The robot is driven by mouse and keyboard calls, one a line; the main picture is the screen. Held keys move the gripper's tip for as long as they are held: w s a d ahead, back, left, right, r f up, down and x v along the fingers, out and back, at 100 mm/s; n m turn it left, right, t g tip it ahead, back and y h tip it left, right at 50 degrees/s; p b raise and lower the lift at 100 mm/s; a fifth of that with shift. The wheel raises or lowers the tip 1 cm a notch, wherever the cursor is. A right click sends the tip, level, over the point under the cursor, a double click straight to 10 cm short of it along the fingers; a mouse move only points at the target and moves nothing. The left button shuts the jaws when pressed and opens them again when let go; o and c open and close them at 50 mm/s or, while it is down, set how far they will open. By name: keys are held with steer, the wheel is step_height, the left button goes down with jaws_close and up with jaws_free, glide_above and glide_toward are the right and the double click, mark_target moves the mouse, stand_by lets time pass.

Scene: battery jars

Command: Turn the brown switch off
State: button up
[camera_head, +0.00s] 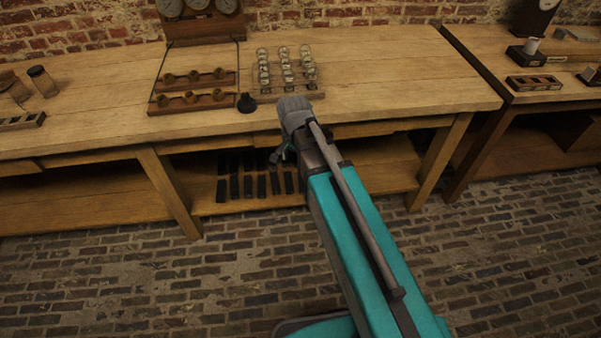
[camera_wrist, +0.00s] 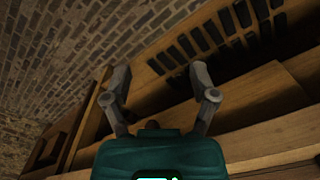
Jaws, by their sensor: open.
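I cannot pick out the brown switch with certainty in either view. Two brown wooden strips with round brass-coloured knobs, the rear one (camera_head: 216,82) and the front one (camera_head: 214,105), lie on the left part of the workbench (camera_head: 400,85). A small brown shape (camera_wrist: 152,125) shows between the finger bases.
A rack of glass jars (camera_head: 287,72) stands right of the strips. A gauge panel (camera_head: 203,30) stands behind. Several black slabs (camera_head: 248,186) lie on the shelf below. A second bench (camera_head: 530,97) is at the right. The bench's right part is clear.

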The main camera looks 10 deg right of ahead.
steer(key=shift+s+d+f+n+b, duration=0.2)
steer(key=shift+d+f+b, duration=0.1)
steer(key=shift+f+b, duration=0.2)
steer(key=shift+s+d+f+n+b, duration=0.15)
steer(key=shift+d+f+n+b, duration=0.1)
steer(key=shift+f+b, duration=0.25)
steer(key=shift+s+d+f+n+b, duration=0.15)
steer(key=shift+d+f+b, duration=0.2)
steer(key=shift+f, duration=0.3)
steer(key=s+d+n, duration=0.6)
steer(key=s+d, duration=0.1)
step_height(320, 180, up, 19)
steer(key=p, duration=1.9)
steer(key=shift+w+d, duration=0.2)
steer(key=shift+d, duration=0.1)
